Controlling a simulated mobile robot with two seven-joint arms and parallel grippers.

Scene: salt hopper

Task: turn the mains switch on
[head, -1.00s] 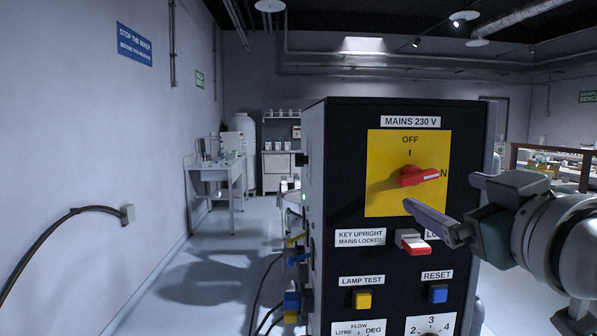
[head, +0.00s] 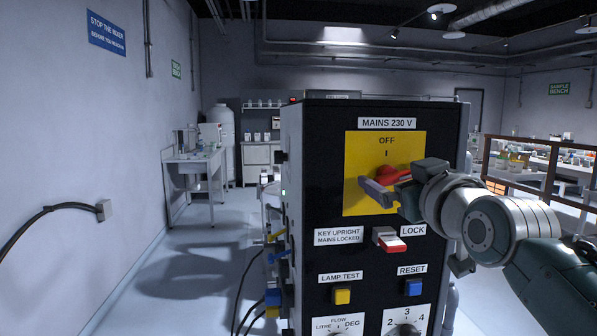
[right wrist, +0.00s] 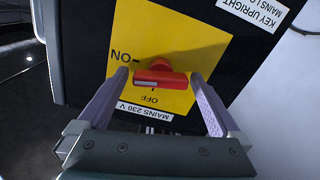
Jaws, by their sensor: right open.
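The mains switch is a red rotary knob (head: 393,174) on a yellow plate (head: 356,200) on the black panel front, with OFF above it. In the right wrist view the knob (right wrist: 160,77) lies crosswise, its white line towards the ON mark at left. My right gripper (head: 386,191) is open at the plate and hides part of the knob and the ON mark. In the wrist view its fingers (right wrist: 156,80) stand on either side of the knob, with gaps visible. My left gripper is not in view.
Below the plate are a red and white lock key (head: 389,240), a yellow lamp test button (head: 342,296), a blue reset button (head: 413,288) and dials. Cables run down the panel's left side. A railing (head: 550,175) stands at right. The floor at left is clear.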

